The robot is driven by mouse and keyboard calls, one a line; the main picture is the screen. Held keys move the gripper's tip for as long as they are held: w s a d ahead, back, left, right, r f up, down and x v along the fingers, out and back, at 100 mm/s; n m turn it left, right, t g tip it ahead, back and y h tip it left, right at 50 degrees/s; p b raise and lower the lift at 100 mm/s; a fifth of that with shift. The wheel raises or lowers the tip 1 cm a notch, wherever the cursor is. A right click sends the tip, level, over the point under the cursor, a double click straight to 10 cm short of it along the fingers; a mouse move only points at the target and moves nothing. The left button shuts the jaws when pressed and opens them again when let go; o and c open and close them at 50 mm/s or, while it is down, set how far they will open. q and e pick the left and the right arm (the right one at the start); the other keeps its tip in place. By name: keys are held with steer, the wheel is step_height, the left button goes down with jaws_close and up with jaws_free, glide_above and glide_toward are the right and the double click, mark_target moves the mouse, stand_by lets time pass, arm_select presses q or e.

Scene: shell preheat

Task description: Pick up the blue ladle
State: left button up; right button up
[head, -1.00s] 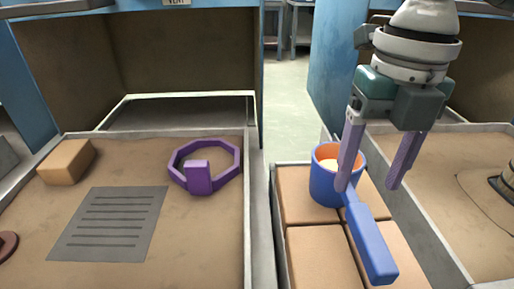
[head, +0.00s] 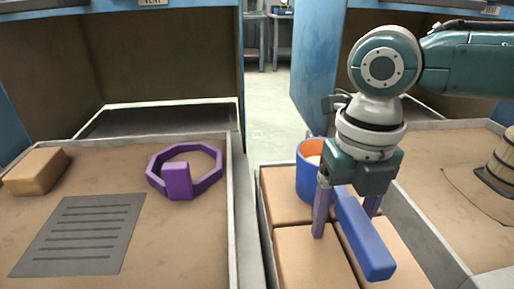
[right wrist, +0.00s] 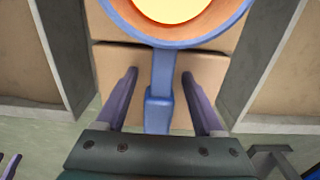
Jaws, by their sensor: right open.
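The blue ladle (head: 365,240) has a round cup with an orange inside and a thick handle pointing toward me. It rests on tan blocks between the two trays. My right gripper (head: 346,222) is open, with one purple finger on each side of the handle. In the right wrist view the ladle's handle (right wrist: 160,90) runs between the two fingers (right wrist: 162,95), with a gap on both sides. The cup lies beyond the fingertips, partly hidden by the gripper in the head view.
A left tray (head: 236,200) holds a purple octagonal ring (head: 178,180), a tan block (head: 36,170) and a grey slotted plate (head: 80,235). Tan blocks (head: 305,262) lie under the ladle. A barrel-like object (head: 500,165) stands in the right tray.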

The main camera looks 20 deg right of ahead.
steer(key=shift+c, duration=0.2)
jaws_close()
stand_by(0.4)
